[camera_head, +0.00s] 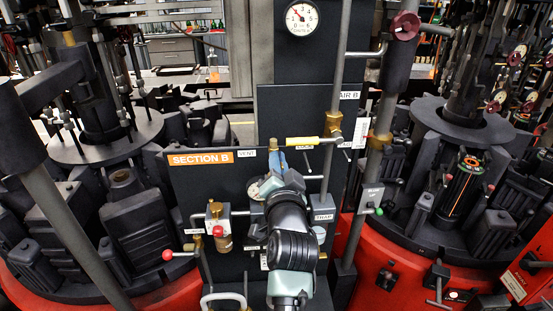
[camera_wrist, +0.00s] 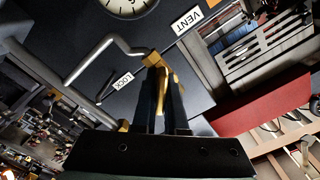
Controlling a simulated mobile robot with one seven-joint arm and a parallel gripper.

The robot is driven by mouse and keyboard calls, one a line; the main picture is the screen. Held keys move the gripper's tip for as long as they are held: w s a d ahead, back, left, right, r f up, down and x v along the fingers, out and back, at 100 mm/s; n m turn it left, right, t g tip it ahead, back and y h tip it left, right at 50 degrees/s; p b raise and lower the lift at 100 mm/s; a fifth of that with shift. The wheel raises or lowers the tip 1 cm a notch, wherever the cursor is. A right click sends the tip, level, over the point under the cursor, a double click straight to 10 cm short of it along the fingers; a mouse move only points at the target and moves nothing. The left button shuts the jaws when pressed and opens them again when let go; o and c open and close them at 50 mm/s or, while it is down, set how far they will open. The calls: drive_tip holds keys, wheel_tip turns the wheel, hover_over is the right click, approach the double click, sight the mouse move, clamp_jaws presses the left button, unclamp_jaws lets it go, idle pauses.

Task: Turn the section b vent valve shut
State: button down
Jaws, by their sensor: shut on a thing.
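The section b vent valve (camera_head: 273,145) is a small brass fitting at the top edge of the dark section B panel (camera_head: 190,190), right of its VENT label (camera_head: 247,153). In the wrist view, the brass valve body (camera_wrist: 152,59) sits on a bent grey pipe, with the VENT label (camera_wrist: 186,22) to its right. My gripper (camera_head: 277,160) reaches up to the valve from below. In the wrist view, my gripper (camera_wrist: 163,95) is shut on the valve's brass handle, one dark finger on each side. The handle's far part is hidden between the fingers.
A vertical grey pipe (camera_head: 341,60) stands to the right. A red knob valve (camera_head: 222,240) sits at lower left. Mould carousels flank the panel.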

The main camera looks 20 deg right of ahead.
drive_tip(key=shift+d+f+m+p, duration=0.15)
drive_tip(key=shift+m+p, duration=0.2)
drive_tip(key=shift+m, duration=1.35)
drive_tip(key=shift+a+f+m+p, duration=0.15)
drive_tip(key=shift+m+p, duration=0.25)
drive_tip(key=shift+m, duration=1.3)
drive_tip(key=shift+d+f+m+p, duration=0.15)
drive_tip(key=shift+m+p, duration=0.2)
drive_tip(key=shift+m, duration=1.35)
drive_tip(key=shift+f, duration=0.1)
drive_tip(key=c, duration=1)
unclamp_jaws()
drive_tip(key=shift+o, duration=0.2)
drive_tip(key=shift+s, duration=0.15)
drive_tip(key=b+v, duration=0.3)
drive_tip(key=v, duration=0.9)
drive_tip(key=shift+s, duration=0.4)
